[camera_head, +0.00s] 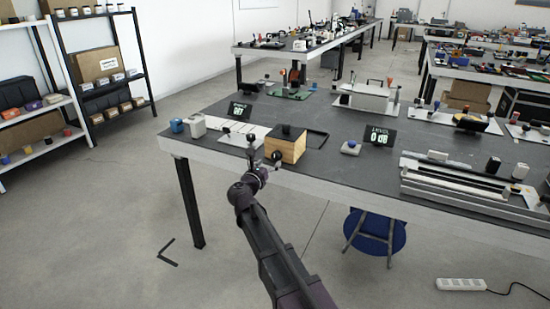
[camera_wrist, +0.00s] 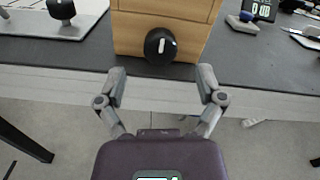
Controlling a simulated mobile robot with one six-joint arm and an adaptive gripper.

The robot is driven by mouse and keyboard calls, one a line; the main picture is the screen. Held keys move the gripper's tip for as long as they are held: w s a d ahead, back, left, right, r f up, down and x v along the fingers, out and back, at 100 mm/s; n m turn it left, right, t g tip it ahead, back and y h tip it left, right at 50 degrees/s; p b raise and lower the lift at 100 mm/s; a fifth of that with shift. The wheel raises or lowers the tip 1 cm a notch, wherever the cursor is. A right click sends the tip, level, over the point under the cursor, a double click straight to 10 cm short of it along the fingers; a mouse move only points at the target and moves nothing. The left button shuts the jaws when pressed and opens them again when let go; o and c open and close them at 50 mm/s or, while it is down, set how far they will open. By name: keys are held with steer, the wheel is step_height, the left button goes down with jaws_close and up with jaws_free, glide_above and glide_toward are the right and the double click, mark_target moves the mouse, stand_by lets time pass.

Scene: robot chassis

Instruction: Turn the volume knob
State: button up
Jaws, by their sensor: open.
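A black round knob (camera_wrist: 160,46) with a white pointer mark, nearly upright and slightly tilted, sits on the front face of a wooden box (camera_wrist: 128,30). The box (camera_head: 289,150) stands near the front edge of the dark table, with a black piece on top. A black display (camera_head: 379,136) to its right reads "LEVEL 0 dB". My gripper (camera_wrist: 162,80) is open and empty in the wrist view. Its two fingers are spread to either side, short of the knob and not touching it. In the head view my gripper (camera_head: 262,168) is just in front of the box, partly covering the knob area.
A second display (camera_head: 240,111), a white plate (camera_head: 240,139) and a blue block (camera_head: 177,125) are left of the box. A blue stool (camera_head: 374,232) stands below the table.

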mark_target(275, 157)
steer(key=shift+x, duration=2.45)
steer(key=c, duration=1.1)
